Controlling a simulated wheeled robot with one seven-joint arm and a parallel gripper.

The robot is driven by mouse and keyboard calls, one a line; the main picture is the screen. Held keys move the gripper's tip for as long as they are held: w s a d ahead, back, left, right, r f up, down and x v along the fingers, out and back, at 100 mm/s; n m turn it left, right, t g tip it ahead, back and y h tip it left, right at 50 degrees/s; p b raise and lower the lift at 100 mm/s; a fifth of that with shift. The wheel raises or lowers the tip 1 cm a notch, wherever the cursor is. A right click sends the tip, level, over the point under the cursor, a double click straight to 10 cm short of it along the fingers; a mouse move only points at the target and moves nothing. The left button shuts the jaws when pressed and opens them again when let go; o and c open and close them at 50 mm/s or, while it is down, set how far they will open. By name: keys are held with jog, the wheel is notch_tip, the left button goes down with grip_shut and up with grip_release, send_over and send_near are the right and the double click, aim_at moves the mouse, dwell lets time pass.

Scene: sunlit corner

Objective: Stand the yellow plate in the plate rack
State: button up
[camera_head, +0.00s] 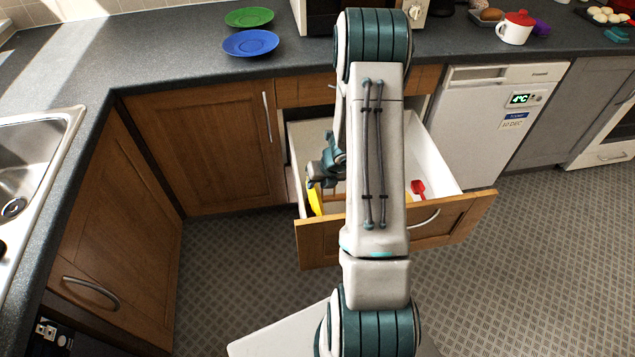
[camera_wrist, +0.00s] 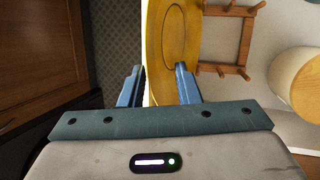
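The yellow plate (camera_head: 314,198) is in the open drawer near its front left corner, partly hidden by my gripper (camera_head: 326,172) and arm. In the wrist view the yellow plate (camera_wrist: 172,40) is steeply foreshortened, beside a pale strip that looks like the drawer wall. My gripper (camera_wrist: 159,80) is open. Its right finger overlaps the plate's face and its left finger is over the dark floor side, with the plate's edge between them in the picture. Contact cannot be told. A wooden peg rack (camera_wrist: 228,72), apparently the plate rack, lies right of the plate.
The drawer (camera_head: 440,160) also holds a red utensil (camera_head: 418,187) and a pale cylinder with a wooden end (camera_wrist: 298,80). Blue (camera_head: 250,43) and green (camera_head: 249,17) plates lie on the counter (camera_head: 180,62).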

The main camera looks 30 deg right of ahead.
jog(key=p+v, duration=0.4)
jog(key=v, duration=0.9)
jog(key=shift+r, duration=0.3)
jog(key=shift+s, duration=0.1)
jog(key=s+a+r+n+y, duration=0.1)
jog(key=s+a+r+n, duration=0.1)
jog(key=a+r+n, duration=0.6)
jog(key=s+a+r+n, duration=0.3)
jog(key=a+r+n, duration=0.25)
jog(key=n, duration=0.45)
jog(key=s+a+r+n+h, duration=0.1)
jog(key=s+r+n, duration=0.3)
jog(key=n, duration=0.6)
jog(key=s+a+r+n+g+h, duration=0.1)
jog(key=s+r+n, duration=0.3)
jog(key=s+n, duration=0.4)
jog(key=shift+s+a+r+n+h, duration=0.25)
jog(key=shift+a+r+n+h, duration=0.3)
jog(key=shift+n, duration=0.65)
